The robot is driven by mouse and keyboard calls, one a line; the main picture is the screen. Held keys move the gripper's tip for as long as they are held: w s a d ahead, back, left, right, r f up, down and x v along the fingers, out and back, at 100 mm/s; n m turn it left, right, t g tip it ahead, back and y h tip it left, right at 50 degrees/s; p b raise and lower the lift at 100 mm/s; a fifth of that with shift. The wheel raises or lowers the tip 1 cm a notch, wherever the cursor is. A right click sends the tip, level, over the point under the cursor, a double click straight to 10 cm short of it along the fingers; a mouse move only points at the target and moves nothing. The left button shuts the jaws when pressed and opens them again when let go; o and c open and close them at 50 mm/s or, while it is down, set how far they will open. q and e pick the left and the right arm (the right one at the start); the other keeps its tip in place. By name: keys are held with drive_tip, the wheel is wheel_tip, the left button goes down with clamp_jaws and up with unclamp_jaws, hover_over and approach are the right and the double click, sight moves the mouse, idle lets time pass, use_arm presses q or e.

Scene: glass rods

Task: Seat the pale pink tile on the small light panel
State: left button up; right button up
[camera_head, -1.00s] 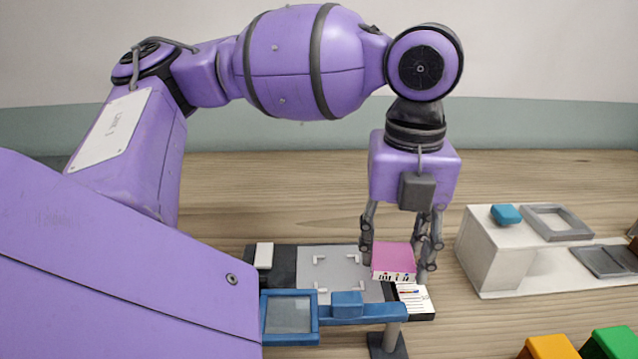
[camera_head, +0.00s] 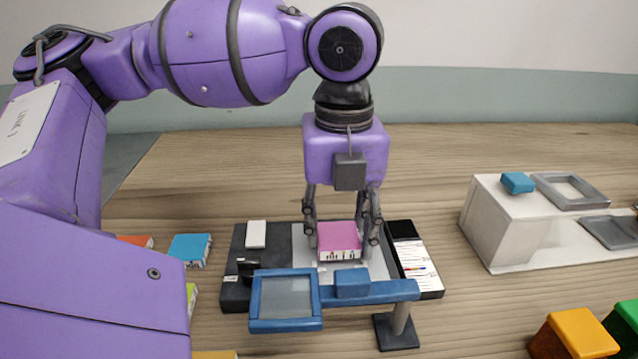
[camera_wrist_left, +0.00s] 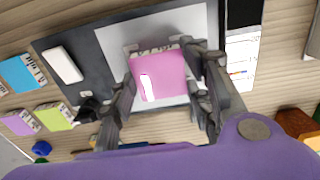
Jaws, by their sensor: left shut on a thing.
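A pink tile (camera_head: 339,237) with small dark markings on its front edge is between the fingers of my left gripper (camera_head: 341,232). The gripper is shut on it, over the light grey panel (camera_head: 303,246) of the dark station. In the left wrist view the pink tile (camera_wrist_left: 160,76) lies over the light panel (camera_wrist_left: 198,20), between the fingers (camera_wrist_left: 160,88). I cannot tell whether the tile touches the panel. The panel's corner brackets are mostly hidden. My right gripper is in neither view.
A blue-framed window (camera_head: 286,322) on a blue arm crosses the station's front. A white block (camera_head: 256,234) sits on its left. Blue (camera_head: 190,249) and other coloured tiles lie further left. A white stand (camera_head: 500,235) is right; orange (camera_head: 580,330) and green blocks are front right.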

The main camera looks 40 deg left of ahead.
use_arm(q)
drive_tip(key=shift+f, duration=0.45)
drive_tip(key=o, duration=1.4)
drive_tip(key=shift+c, duration=0.2)
wheel_tip(320, 180, up, 12)
